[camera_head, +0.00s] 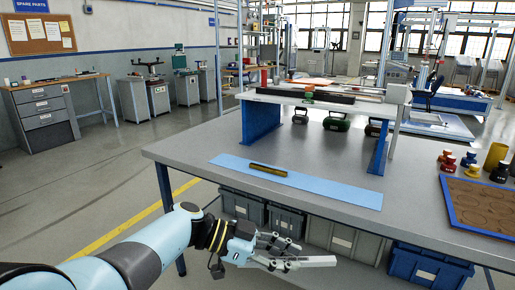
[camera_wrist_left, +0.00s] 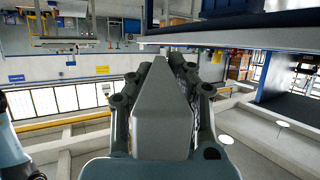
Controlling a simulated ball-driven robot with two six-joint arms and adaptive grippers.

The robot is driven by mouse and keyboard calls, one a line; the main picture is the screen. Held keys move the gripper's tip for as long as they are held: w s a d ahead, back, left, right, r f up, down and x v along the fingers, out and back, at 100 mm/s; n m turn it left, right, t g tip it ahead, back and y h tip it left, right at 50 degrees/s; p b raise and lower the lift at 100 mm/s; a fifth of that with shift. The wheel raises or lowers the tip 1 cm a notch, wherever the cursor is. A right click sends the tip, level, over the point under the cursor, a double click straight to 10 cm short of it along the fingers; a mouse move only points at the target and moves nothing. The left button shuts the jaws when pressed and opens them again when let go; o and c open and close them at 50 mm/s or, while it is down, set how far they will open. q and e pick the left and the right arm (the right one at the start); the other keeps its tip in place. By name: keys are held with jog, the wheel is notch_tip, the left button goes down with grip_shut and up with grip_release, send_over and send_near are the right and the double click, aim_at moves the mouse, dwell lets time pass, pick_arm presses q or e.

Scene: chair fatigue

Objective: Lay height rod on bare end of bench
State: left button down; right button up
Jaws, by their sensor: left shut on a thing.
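My left gripper (camera_head: 283,262) is in front of the bench, in the lower middle of the head view and beyond the bench's front edge. It is shut on a pale grey bar, which I take for the height rod (camera_head: 318,261); the bar sticks out to the right. In the left wrist view the grey rod (camera_wrist_left: 163,120) lies between the two dark fingers (camera_wrist_left: 162,85), seen nearly end-on. The grey bench (camera_head: 205,147) has bare top at its left end. My right gripper is not in view.
A blue mat (camera_head: 338,192) with a brass-coloured bar (camera_head: 268,169) lies along the bench front. A raised shelf (camera_head: 265,97) on blue legs stands behind. A brown board (camera_head: 485,205) and coloured weights (camera_head: 468,159) are at right. Grey bins (camera_head: 286,220) stand under the bench.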

pick_arm(q)
jog(key=s+a+f+n+t+b, duration=0.1)
jog(key=a+f, duration=0.5)
jog(key=a, duration=0.2)
jog(key=s+a+f+n+t+b, duration=0.1)
jog(key=s+a+f+t+b, duration=0.1)
jog(key=a+f, duration=0.5)
jog(key=s+a+r+n+t+y+b, duration=0.1)
jog(key=a+r+n+t, duration=0.1)
jog(key=a, duration=0.5)
jog(key=a+r+n+t+b, duration=0.1)
jog(key=a+r+n+t, duration=0.1)
jog(key=a, duration=0.6)
jog(key=s+d+r+n+t+y, duration=0.1)
jog(key=s+r+n+t+y, duration=0.1)
jog(key=r, duration=1.1)
jog(key=s+d+r+n+t+y+b, duration=0.1)
jog(key=s+r+n+t+y, duration=0.1)
jog(key=r, duration=1.2)
jog(key=n+t+y, duration=0.1)
jog(key=n, duration=0.1)
jog(key=shift+d+r+n+t+y, duration=0.2)
jog(key=shift+r+n+t+y, duration=0.1)
jog(key=shift+n+y, duration=0.1)
